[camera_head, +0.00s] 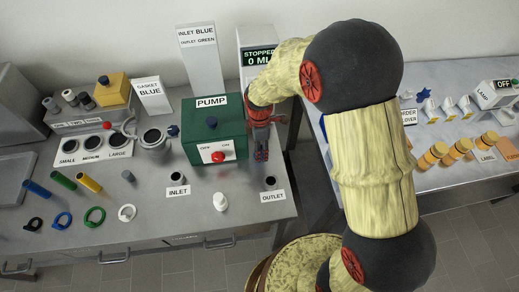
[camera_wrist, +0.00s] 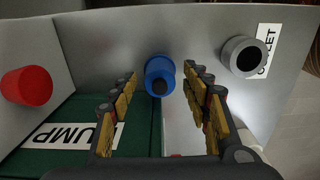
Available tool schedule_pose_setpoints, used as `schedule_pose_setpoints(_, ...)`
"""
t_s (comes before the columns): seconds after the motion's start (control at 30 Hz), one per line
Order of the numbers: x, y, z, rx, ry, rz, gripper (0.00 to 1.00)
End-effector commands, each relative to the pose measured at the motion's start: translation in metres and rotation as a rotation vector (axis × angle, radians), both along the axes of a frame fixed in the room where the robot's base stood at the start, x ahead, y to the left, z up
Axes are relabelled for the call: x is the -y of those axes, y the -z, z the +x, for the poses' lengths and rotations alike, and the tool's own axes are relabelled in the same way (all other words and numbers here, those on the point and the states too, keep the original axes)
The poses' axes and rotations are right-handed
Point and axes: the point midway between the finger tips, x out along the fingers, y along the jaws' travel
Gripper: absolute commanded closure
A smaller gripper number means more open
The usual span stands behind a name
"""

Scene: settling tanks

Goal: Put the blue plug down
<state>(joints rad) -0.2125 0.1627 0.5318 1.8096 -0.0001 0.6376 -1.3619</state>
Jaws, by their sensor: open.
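The blue plug (camera_wrist: 160,75) shows in the wrist view as a short blue cylinder with a dark round end facing the camera. It appears to be at the grey bench surface, beside the green pump. My gripper (camera_wrist: 161,82) is open, its fingers on either side of the plug with a visible gap at each side. In the head view, my gripper (camera_head: 262,152) points down at the pump's right side, and I cannot clearly make out the plug there. The outlet port (camera_wrist: 243,57), a grey ring with a dark hole, is right of the plug and apart from it.
The green pump (camera_head: 215,128) stands close left of my gripper. The inlet port (camera_head: 177,179) and a white stopper (camera_head: 220,201) are in front of the pump. Coloured tubes and rings lie farther left. A second bench (camera_head: 440,75) is on the right, across a gap.

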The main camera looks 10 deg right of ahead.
Motion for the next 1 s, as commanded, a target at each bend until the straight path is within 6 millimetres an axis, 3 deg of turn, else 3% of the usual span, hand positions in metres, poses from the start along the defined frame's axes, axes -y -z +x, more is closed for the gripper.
schedule_pose_setpoints(0.2, 0.000, -0.048, 0.001, 0.004, 0.000, 0.001, 0.52)
schedule_pose_setpoints(0.4, 0.000, -0.084, 0.001, 0.003, 0.000, 0.001, 0.52)
schedule_pose_setpoints(0.83, 0.002, -0.112, -0.001, 0.011, 0.026, 0.002, 0.52)
schedule_pose_setpoints(0.93, 0.010, -0.138, -0.008, 0.044, 0.118, 0.011, 0.52)
schedule_pose_setpoints(1.0, 0.020, -0.164, -0.018, 0.080, 0.231, 0.024, 0.52)
